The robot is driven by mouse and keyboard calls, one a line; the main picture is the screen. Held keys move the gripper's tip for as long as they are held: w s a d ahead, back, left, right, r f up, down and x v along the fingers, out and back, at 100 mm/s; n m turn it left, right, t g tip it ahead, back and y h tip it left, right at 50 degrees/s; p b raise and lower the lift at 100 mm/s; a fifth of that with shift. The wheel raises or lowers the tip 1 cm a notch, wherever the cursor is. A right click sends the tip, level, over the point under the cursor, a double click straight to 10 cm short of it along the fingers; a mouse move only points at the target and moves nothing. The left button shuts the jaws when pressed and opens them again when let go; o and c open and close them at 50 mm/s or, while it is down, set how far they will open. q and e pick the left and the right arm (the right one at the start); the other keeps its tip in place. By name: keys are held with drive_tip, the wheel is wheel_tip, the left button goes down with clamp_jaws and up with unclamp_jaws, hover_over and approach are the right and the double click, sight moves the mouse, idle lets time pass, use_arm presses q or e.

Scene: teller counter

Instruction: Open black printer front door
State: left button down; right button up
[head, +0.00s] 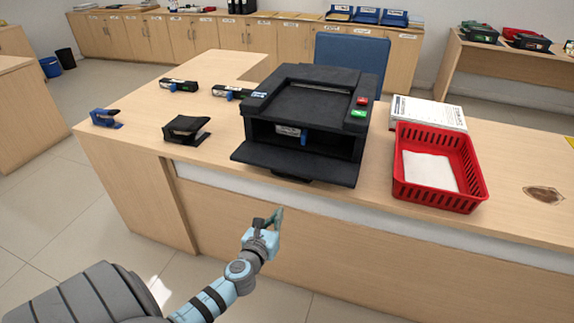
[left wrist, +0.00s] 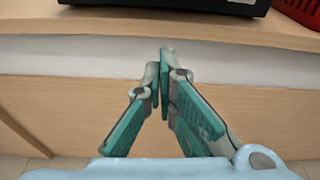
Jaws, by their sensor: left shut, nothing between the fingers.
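The black printer (head: 315,100) stands on the wooden counter. Its front door (head: 293,165) is folded down and lies open, sticking out toward the counter's front edge. Inside the opening a cartridge with a blue part (head: 292,133) shows. My left gripper (head: 276,216) is in front of the counter, below and apart from the door, shut and empty. In the left wrist view its teal fingers (left wrist: 165,55) meet at the tips, with a dark strip of the printer (left wrist: 215,5) at the top edge. My right gripper is in neither view.
A red basket (head: 475,180) with white paper stands right of the printer. A black stapler-like item (head: 186,129), a blue item (head: 105,118) and two cartridges (head: 178,85) lie to the left. The counter front (head: 330,235) is close to my left gripper.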

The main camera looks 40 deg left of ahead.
use_arm(q)
drive_tip(key=shift+m, duration=0.3)
drive_tip(key=b+x, duration=0.1)
drive_tip(key=x, duration=0.2)
drive_tip(key=b+x, duration=0.1)
drive_tip(key=x, duration=0.3)
drive_tip(key=b+x, duration=0.1)
drive_tip(key=x, duration=0.2)
drive_tip(key=shift+w+r, duration=0.2)
drive_tip(key=r+p, duration=0.1)
drive_tip(key=r, duration=0.1)
drive_tip(key=s+r+p, duration=0.1)
drive_tip(key=shift+d+r+p, duration=0.1)
drive_tip(key=shift+r+p, duration=0.25)
drive_tip(key=shift+r, duration=0.05)
drive_tip(key=shift+w+f, duration=0.1)
drive_tip(key=shift+w, duration=0.05)
